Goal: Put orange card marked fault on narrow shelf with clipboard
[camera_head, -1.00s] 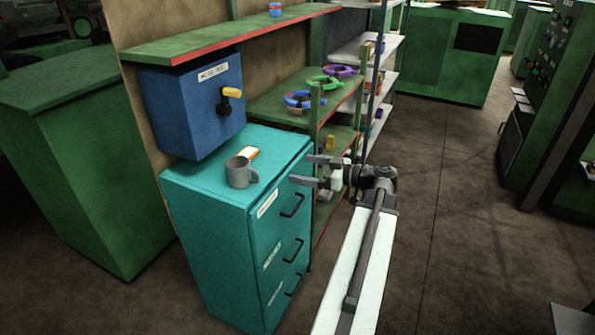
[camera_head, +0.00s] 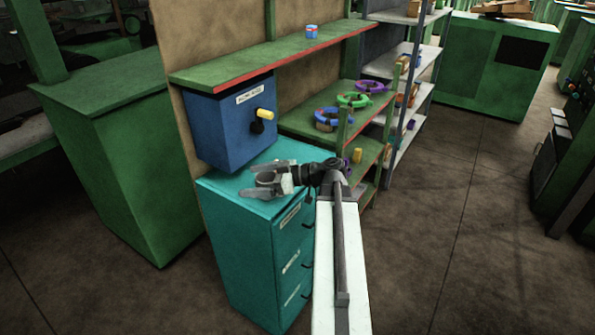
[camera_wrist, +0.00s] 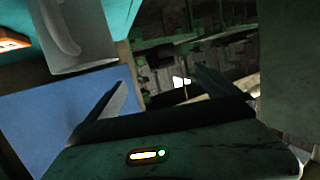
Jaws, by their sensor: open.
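The orange card (camera_wrist: 12,40) shows in the wrist view at the upper left edge, on the teal cabinet top beside a grey mug (camera_wrist: 80,35). In the head view my gripper (camera_head: 258,181) is over the teal cabinet (camera_head: 232,196) and hides the card and most or all of the mug. My gripper is open, and nothing shows between its fingers in the wrist view (camera_wrist: 160,85). The card lies outside the fingers. A narrow green shelf (camera_head: 235,65) with a red edge runs above the blue box. I see no clipboard on it.
A blue wall box (camera_head: 215,125) with a yellow-handled knob stands just behind the cabinet, under the shelf. A small red and blue can (camera_head: 312,32) sits on the shelf. Green racks with coloured rings (camera_head: 355,100) stand to the right.

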